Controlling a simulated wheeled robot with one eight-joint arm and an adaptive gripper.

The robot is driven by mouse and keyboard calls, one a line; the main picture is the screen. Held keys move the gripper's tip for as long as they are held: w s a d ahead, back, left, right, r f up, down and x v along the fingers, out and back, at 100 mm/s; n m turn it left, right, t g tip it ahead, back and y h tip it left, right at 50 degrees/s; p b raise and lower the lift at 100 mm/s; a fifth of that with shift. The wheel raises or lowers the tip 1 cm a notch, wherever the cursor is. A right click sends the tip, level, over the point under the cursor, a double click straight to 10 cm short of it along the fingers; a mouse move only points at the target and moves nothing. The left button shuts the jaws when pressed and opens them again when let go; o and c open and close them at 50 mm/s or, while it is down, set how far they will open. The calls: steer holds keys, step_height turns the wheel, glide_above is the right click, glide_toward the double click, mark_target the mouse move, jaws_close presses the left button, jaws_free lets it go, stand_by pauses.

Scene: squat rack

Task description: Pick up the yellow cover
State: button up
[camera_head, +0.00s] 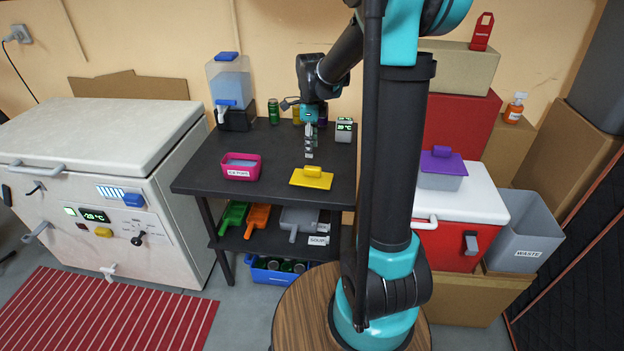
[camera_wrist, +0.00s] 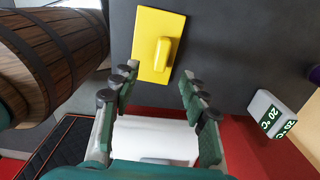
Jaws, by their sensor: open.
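The yellow cover (camera_head: 312,178) is a flat yellow plate with a raised handle. It lies on the dark table near its front edge. My gripper (camera_head: 309,155) hangs pointing down above and just behind the cover, apart from it. In the wrist view the yellow cover (camera_wrist: 146,28) lies beyond my open fingertips (camera_wrist: 158,80), with its handle lined up roughly ahead of the gap between them. Nothing is between the fingers.
A pink container (camera_head: 241,167) stands left of the cover on the table (camera_head: 275,150). A grey box with a green display (camera_head: 344,130) stands at the back right, a green can (camera_head: 273,111) and a water dispenser (camera_head: 229,85) at the back left. Bare tabletop surrounds the cover.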

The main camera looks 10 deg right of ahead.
mark_target(313, 167)
steer(key=f, duration=1)
steer(key=shift+w+d, duration=0.1)
steer(key=shift+d, duration=0.1)
jaws_close()
